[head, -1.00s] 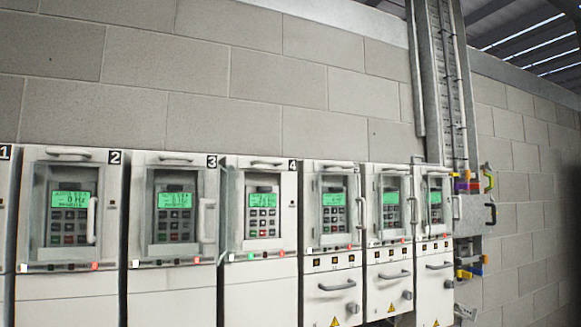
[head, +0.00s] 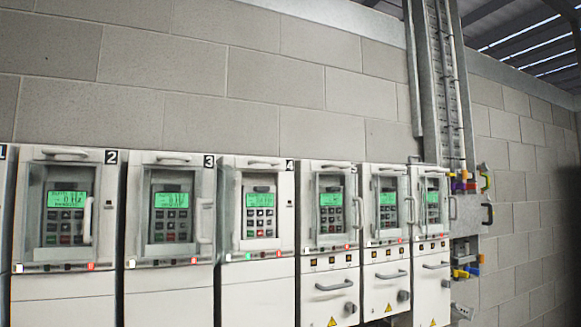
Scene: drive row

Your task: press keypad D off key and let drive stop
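A row of grey drive cabinets stands along the wall, each with a keypad under a lit green display. Labels 2, 3 and 4 show above three of them; no letter D is readable. The keypad of cabinet 2 (head: 71,224), of cabinet 3 (head: 171,223) and of cabinet 4 (head: 261,221) have dark keys with some red and green ones. Smaller keypads show further right, the nearest at the fifth cabinet (head: 331,216). Cabinet 4 has a green lamp (head: 247,256) lit; cabinets 2 and 3 show red lamps. My gripper is not in view.
Door handles (head: 88,221) stick out beside the keypads. Lower handles (head: 334,285) and knobs project from the right-hand cabinets. A vertical cable tray (head: 440,80) and coloured hanging items (head: 468,183) are at the right. The block wall above is bare.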

